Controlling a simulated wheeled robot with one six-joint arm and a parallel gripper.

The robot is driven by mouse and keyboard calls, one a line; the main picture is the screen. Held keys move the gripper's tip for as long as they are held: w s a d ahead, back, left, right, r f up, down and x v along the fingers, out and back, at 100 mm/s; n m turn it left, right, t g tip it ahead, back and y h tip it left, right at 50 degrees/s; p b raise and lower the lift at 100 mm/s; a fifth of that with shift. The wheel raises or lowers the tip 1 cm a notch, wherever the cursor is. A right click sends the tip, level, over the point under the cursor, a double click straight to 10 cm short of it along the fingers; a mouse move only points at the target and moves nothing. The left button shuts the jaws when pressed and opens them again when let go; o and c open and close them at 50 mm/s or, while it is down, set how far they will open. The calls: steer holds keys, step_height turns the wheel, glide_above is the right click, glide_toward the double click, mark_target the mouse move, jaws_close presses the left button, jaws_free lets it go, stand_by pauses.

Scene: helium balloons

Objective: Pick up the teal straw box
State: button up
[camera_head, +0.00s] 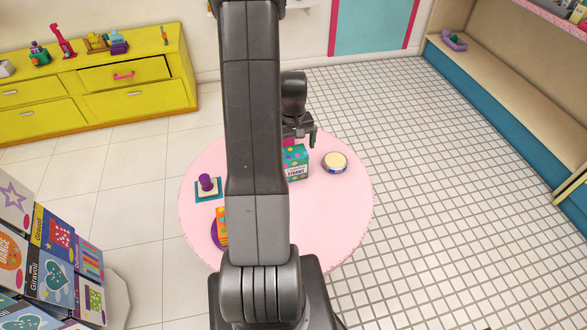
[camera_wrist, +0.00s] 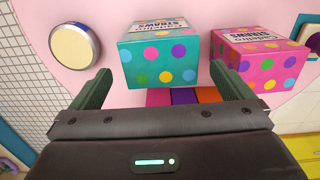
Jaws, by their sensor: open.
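The teal straw box (camera_head: 299,170) with coloured dots stands upright on the round pink table, partly behind my arm in the head view. In the wrist view the teal straw box (camera_wrist: 160,62) lies ahead, between the lines of my two fingers. My gripper (camera_head: 301,137) is at the far side of the box in the head view. My gripper (camera_wrist: 160,76) is open in the wrist view, with nothing visibly held. A pink straw box (camera_wrist: 262,58) stands beside the teal one, near the right finger. I cannot tell whether the fingers touch either box.
A round cream-topped tin (camera_head: 335,162) stands right of the teal box. A purple item on a teal-edged base (camera_head: 206,186) and an orange box (camera_head: 222,228) are at the left of the pink table (camera_head: 345,205). The table's right front is clear.

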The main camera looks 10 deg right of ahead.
mark_target(293, 152)
steer(key=f+b, duration=0.2)
steer(key=f, duration=0.3)
steer(key=shift+s+f+b, duration=0.25)
steer(key=shift+b, duration=0.15)
steer(key=shift+r, duration=0.1)
steer(key=c, duration=1.1)
steer(key=shift+r, duration=0.15)
